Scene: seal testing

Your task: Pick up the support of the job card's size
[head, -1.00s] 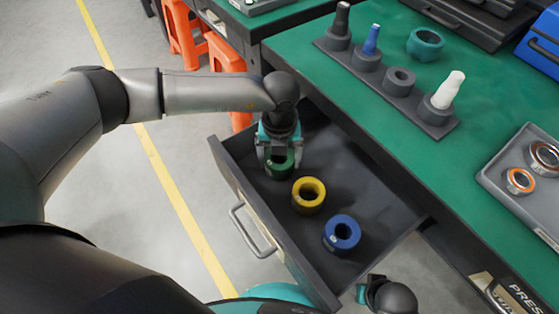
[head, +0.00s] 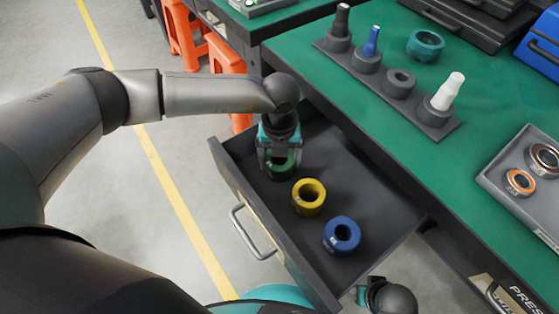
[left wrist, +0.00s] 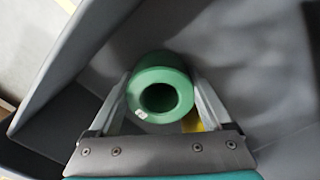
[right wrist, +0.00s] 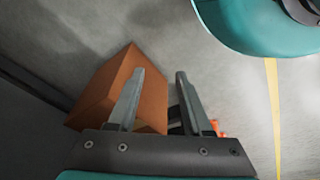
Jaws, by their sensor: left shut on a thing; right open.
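The green ring-shaped support (head: 281,167) is at the far end of the open drawer (head: 375,215), and it also shows in the left wrist view (left wrist: 160,76). My left gripper (head: 279,158) is shut on it, one finger on each side. Whether the ring touches the drawer floor is hard to tell. The yellow support (head: 308,196) and the blue support (head: 342,235) stand in the drawer nearer to me. My right gripper (right wrist: 155,90) is open and empty in the right wrist view. No job card can be made out.
A green-topped bench (head: 405,130) carries a dark rack (head: 433,128) with several tools, a teal ring (head: 425,44) and a grey tray (head: 495,180) with bearings. The drawer walls stand close around my left gripper. A brown box (right wrist: 110,90) is near my right gripper.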

